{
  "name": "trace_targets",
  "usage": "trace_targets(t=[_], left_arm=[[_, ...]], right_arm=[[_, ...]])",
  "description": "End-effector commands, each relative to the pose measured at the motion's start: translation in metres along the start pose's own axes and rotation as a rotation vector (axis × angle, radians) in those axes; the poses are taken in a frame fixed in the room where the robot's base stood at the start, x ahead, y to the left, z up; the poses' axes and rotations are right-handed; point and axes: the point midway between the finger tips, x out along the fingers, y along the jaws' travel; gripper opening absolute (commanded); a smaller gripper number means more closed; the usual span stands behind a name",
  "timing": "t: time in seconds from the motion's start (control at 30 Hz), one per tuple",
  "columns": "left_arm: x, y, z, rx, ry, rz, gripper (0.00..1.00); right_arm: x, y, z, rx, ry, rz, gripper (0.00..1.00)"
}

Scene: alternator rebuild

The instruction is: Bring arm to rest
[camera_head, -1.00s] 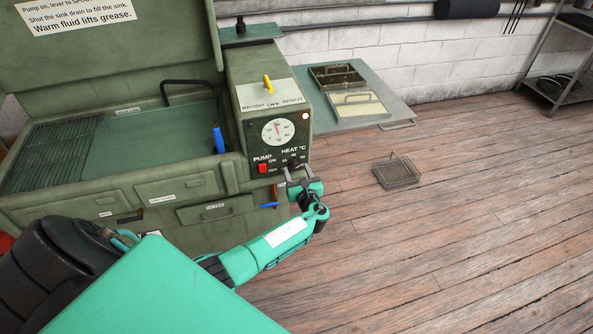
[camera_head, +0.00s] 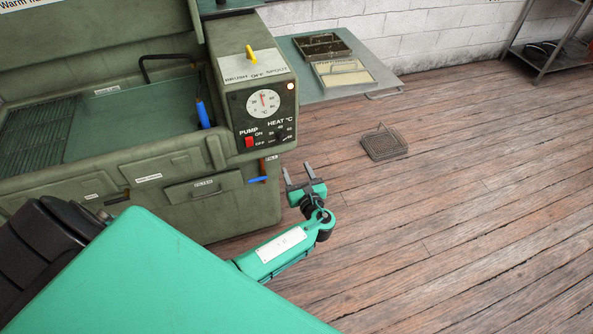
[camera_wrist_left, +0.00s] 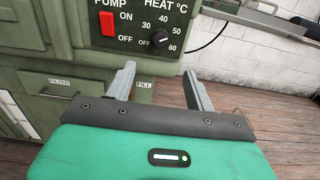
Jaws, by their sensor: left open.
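My left gripper (camera_head: 298,178) is open and empty, in front of the right part of the green parts washer (camera_head: 235,211), just below its control box. Its two grey fingers (camera_wrist_left: 158,88) show apart in the left wrist view, with nothing between them. They point toward the washer's front near the FILL label. The control box (camera_head: 264,117) carries a red pump switch (camera_head: 249,142), a black heat knob (camera_head: 279,136) and a round dial (camera_head: 263,103). In the left wrist view the heat knob (camera_wrist_left: 159,46) points toward 60. My right gripper is out of view.
A wire basket (camera_head: 383,143) sits on the wooden floor. A metal shelf (camera_head: 546,42) stands at the far right. The floor right of my arm is clear.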

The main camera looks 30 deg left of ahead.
Motion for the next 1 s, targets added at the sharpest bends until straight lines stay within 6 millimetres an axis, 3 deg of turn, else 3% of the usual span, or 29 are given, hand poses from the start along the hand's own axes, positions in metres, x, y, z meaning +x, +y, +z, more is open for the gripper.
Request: trace_targets(t=[0.27, 0.37, 0.47, 0.67, 0.8, 1.0], left_arm=[[0.000, 0.000, -0.001, -0.001, 0.003, -0.001, 0.54], [-0.002, 0.004, -0.018, -0.016, 0.043, -0.007, 0.54], [-0.007, 0.015, -0.061, -0.067, 0.154, -0.017, 0.54], [-0.049, 0.062, -0.195, -0.288, 0.518, 0.036, 0.54], [-0.098, 0.109, -0.279, -0.491, 0.762, 0.165, 0.54], [-0.191, 0.187, -0.376, -0.834, 1.034, 0.491, 0.54]], right_arm=[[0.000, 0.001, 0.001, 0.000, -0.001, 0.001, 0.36], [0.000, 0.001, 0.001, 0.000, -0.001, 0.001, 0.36], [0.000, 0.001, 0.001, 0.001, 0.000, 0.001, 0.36], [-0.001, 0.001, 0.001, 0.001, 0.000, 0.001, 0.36], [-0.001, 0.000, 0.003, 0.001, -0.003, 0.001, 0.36], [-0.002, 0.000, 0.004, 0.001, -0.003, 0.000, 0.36]])
